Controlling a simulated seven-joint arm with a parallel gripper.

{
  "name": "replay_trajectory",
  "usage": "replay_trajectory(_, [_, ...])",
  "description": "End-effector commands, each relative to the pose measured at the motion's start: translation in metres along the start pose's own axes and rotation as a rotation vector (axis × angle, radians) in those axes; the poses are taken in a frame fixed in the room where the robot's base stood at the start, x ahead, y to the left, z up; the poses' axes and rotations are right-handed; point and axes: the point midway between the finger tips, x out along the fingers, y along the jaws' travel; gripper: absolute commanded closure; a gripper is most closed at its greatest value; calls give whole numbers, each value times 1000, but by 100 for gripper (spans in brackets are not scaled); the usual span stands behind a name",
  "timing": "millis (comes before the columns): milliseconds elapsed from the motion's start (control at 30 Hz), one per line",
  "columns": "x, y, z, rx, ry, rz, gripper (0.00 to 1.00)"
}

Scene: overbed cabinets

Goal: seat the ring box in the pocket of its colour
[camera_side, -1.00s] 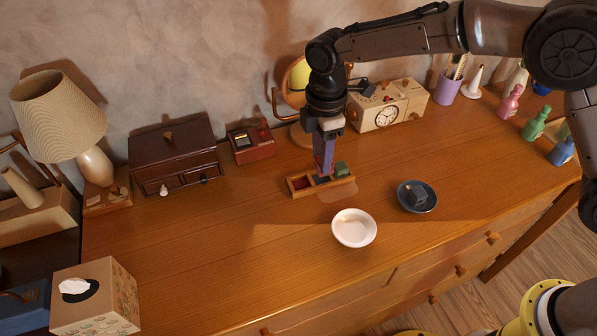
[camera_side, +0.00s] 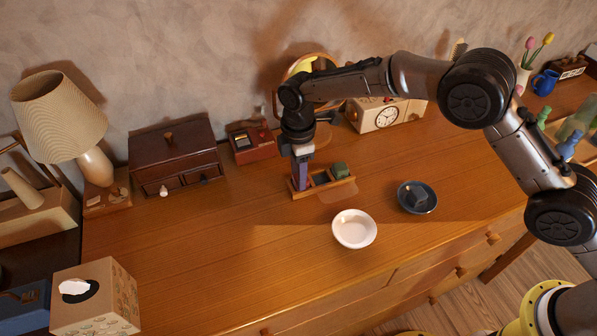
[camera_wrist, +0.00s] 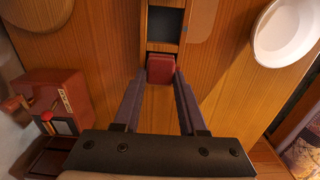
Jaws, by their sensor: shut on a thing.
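My gripper (camera_side: 301,184) points down at the left end of a small wooden tray (camera_side: 327,190) with pockets in a row. It is shut on a red ring box (camera_wrist: 160,69), which shows between the fingertips in the wrist view. The box is at the tray's left-end pocket, which it and the fingers cover. I cannot tell whether it rests on the pocket floor. The middle pocket (camera_side: 320,177) is empty and dark; in the wrist view it looks blue-grey (camera_wrist: 165,22).
A red-brown box (camera_side: 251,144), a drawer chest (camera_side: 172,150) and a clock radio (camera_side: 383,115) stand behind.

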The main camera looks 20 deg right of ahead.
Motion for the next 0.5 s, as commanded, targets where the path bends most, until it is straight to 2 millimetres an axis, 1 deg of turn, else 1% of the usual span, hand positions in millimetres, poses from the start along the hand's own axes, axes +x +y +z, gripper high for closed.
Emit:
replay_trajectory(267, [3, 0, 0, 0, 0, 1, 100])
replay_trajectory(300, [2, 0, 0, 0, 1, 1, 52])
replay_trajectory(433, [2, 0, 0, 0, 0, 1, 29])
replay_trajectory(500, [2, 0, 0, 0, 0, 0, 29])
